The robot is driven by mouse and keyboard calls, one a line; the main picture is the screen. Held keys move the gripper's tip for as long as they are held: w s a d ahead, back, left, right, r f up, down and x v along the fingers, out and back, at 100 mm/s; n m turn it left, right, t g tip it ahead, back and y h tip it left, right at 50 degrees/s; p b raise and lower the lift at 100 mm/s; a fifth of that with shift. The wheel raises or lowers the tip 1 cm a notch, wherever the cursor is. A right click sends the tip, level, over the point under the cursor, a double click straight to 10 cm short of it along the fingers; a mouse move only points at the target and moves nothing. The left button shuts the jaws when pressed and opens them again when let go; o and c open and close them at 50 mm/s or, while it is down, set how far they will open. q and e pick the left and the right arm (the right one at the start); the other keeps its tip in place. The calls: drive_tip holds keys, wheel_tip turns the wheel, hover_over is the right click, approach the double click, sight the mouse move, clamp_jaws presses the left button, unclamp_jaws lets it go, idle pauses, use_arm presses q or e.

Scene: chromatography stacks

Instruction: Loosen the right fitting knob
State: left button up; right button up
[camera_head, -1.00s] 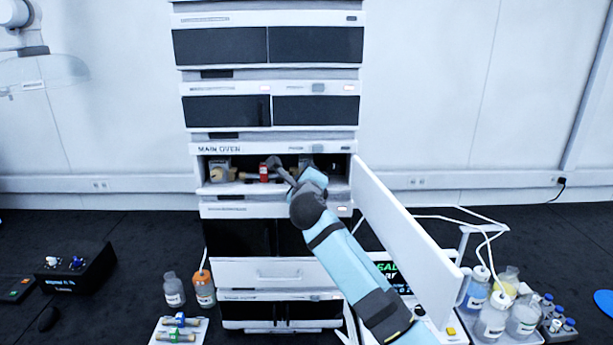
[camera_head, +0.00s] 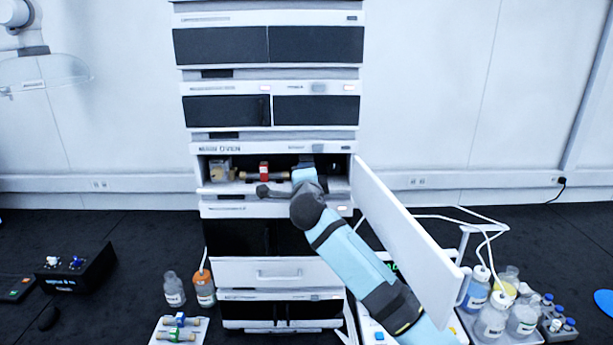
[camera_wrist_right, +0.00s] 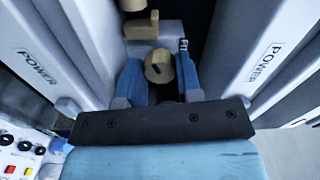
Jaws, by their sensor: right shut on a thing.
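The right fitting knob (camera_wrist_right: 158,66) is a round tan knob with a dark slot on its face. In the right wrist view it sits between the blue fingers of my right gripper (camera_wrist_right: 159,75), which is shut on it. A tan block (camera_wrist_right: 141,24) lies just beyond the knob. In the head view my right arm reaches into the open main oven (camera_head: 200,175), and my right wrist hides the knob and fingertips. My left gripper is not in view.
The oven door (camera_head: 408,235) stands open to the right, beside my right arm. Grey walls marked POWER (camera_wrist_right: 262,65) flank the gripper in the wrist view. Bottles (camera_head: 492,320) stand on a tray at right; two more (camera_head: 174,290) stand front left.

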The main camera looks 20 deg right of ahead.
idle(0.4)
drive_tip(key=o, duration=0.9)
drive_tip(key=shift+o, duration=0.2)
drive_tip(key=shift+f, duration=0.1)
